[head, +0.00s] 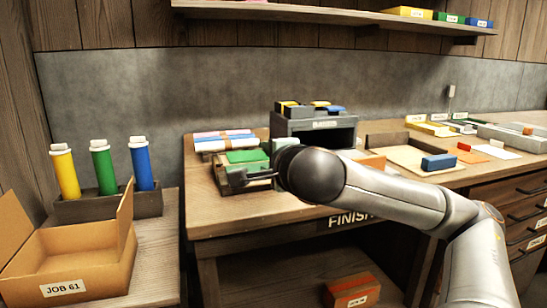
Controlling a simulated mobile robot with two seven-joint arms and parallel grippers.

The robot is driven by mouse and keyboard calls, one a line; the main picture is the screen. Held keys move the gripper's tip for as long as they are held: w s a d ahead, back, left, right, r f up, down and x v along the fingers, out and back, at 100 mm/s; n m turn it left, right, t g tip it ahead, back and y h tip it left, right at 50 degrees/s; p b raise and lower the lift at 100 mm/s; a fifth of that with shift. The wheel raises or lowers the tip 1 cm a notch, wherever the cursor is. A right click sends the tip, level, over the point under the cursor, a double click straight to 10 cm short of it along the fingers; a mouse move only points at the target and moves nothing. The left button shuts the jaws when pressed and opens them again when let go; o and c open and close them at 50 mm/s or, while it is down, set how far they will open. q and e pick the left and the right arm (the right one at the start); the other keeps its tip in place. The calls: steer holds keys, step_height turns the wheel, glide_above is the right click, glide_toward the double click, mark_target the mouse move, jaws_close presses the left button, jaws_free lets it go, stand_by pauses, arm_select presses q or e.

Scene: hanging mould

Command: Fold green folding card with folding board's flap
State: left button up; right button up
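The green folding card (246,156) lies on the folding board (236,188), a dark low board near the left front of the finishing bench. The card looks flat from here, though its right side is partly hidden. My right gripper (250,177) reaches in from the right, low at the board's front edge. Its dark wrist covers the board's right side, and I cannot make out whether its fingers are apart or touching the flap. A pale grey-green piece shows just behind the wrist; I cannot tell if it is the flap. My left gripper is out of view.
A dark labelled organiser (318,125) stands behind my wrist. A blue block (438,162) and trays are to the right. An open JOB 61 box (66,262) and coloured bottles (103,168) stand on the lower left table.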

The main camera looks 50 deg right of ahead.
steer(key=shift+b+v, duration=0.5)
steer(key=shift+v, duration=2)
